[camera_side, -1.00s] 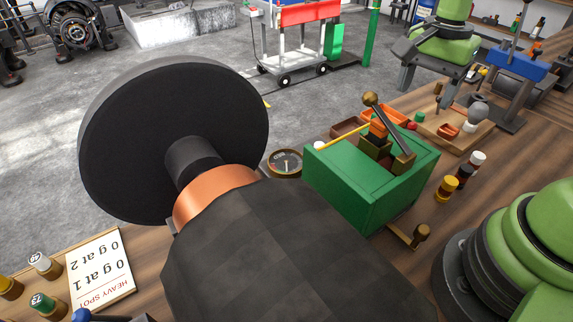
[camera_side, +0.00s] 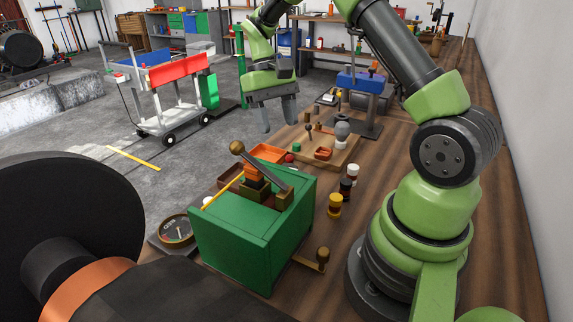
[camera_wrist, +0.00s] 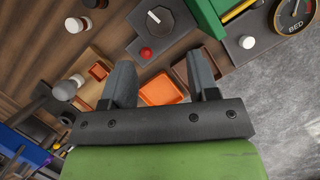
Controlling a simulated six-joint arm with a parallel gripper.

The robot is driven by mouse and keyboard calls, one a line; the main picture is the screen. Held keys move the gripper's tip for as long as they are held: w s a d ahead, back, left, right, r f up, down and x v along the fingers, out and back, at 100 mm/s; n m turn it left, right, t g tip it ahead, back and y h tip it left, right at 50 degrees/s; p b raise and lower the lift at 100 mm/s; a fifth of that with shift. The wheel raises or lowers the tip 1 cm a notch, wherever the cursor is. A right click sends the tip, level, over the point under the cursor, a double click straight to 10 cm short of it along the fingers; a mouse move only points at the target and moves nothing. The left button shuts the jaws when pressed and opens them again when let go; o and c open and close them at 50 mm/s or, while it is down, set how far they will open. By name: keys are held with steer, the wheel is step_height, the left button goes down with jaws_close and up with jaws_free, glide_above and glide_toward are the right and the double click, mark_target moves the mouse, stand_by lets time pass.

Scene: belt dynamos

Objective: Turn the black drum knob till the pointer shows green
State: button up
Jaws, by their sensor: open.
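A green box (camera_side: 250,235) with a brass-ended lever stands on the wooden bench. An orange tray (camera_wrist: 162,92), a red button (camera_wrist: 146,53) and small jars (camera_side: 335,206) are nearby. A big black disc (camera_side: 70,220) fills the side view's lower left.

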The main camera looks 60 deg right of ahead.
mark_target(287, 165)
steer(key=x, duration=0.9)
steer(key=shift+s+a+f, duration=0.15)
steer(key=shift+f, duration=0.15)
steer(key=shift+c, duration=0.2)
steer(key=c, duration=0.6)
